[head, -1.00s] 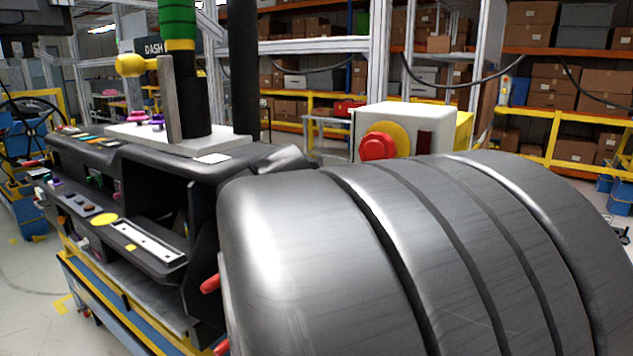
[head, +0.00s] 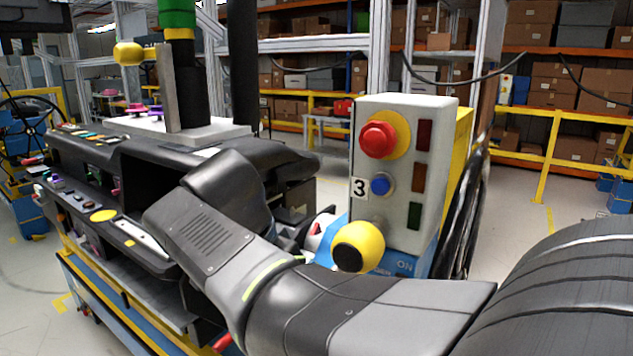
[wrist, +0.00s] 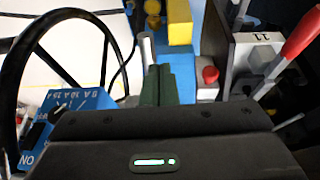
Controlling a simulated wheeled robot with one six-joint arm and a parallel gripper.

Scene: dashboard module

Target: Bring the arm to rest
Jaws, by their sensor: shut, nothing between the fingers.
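My arm crosses the head view from the lower right to a bend (head: 205,240) in front of the dashboard module (head: 150,165). The gripper itself cannot be made out in the head view. In the wrist view my gripper (wrist: 157,82) shows as two dark green fingers side by side, shut, with nothing held. Beyond the fingertips lie a grey rod and blue and yellow parts. I see no contact between the fingers and these parts.
A grey control box (head: 405,170) with a red button stands beside the arm, with a yellow ball (head: 358,247) before it. The wrist view shows a black steering wheel (wrist: 18,85), a blue dial box (wrist: 72,110) and a red-handled lever (wrist: 301,35) close by.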

